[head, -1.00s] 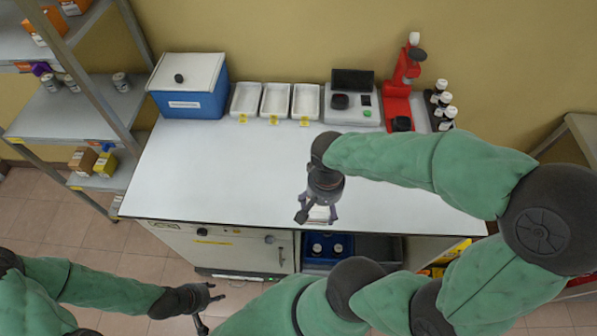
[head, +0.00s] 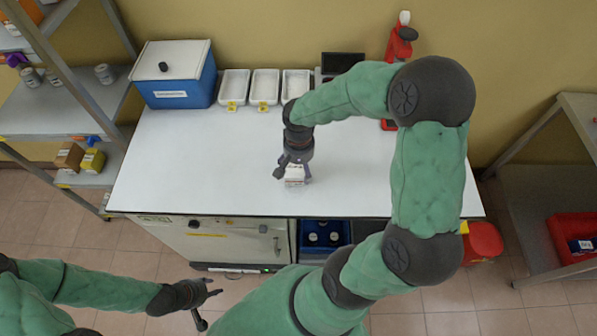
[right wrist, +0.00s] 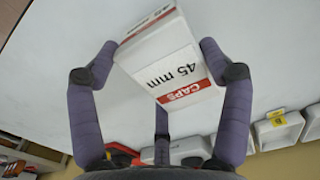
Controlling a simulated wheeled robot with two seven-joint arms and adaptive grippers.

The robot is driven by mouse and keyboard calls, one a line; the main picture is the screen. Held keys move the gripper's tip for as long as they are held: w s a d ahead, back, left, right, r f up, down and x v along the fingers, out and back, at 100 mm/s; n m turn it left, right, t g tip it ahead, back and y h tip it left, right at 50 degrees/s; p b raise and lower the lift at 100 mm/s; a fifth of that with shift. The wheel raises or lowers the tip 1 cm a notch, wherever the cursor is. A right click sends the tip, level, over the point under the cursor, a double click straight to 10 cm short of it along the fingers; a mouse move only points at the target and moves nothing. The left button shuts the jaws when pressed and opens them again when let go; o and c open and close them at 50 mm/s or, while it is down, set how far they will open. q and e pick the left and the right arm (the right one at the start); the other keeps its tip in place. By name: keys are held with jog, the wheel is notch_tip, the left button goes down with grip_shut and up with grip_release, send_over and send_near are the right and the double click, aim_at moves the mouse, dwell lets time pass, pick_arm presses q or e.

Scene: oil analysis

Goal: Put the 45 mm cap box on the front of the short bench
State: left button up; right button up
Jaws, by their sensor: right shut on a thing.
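The 45 mm cap box (head: 295,174) is a small white box with a red band, and its label "CAPS 45 mm" shows in the right wrist view (right wrist: 172,72). My right gripper (head: 293,172) is shut on it, with fingers on both sides of the box. The box is over the front middle part of the white bench top (head: 400,195); I cannot tell whether it touches the surface. My left gripper (head: 207,305) is empty, low in front of the bench, with its fingers apart.
A blue cooler box (head: 178,85) stands at the bench's back left. White trays (head: 265,87) with yellow tags line the back edge, beside a dark screen (head: 342,63) and a red device (head: 400,45). Shelves stand left (head: 90,100) and right (head: 540,185). The bench top around the box is clear.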

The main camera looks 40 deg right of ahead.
aim_at(298, 171)
jog(key=shift+w+f+b, duration=0.15)
jog(key=shift+f+b, duration=0.2)
jog(key=shift+f, duration=1.3)
jog(key=shift+f, duration=0.1)
jog(key=shift+f, duration=0.15)
jog(key=o, duration=1.1)
jog(key=shift+r, duration=0.3)
notch_tip(298, 171, up, 12)
jog(key=p, duration=0.2)
jog(key=shift+p, duration=0.35)
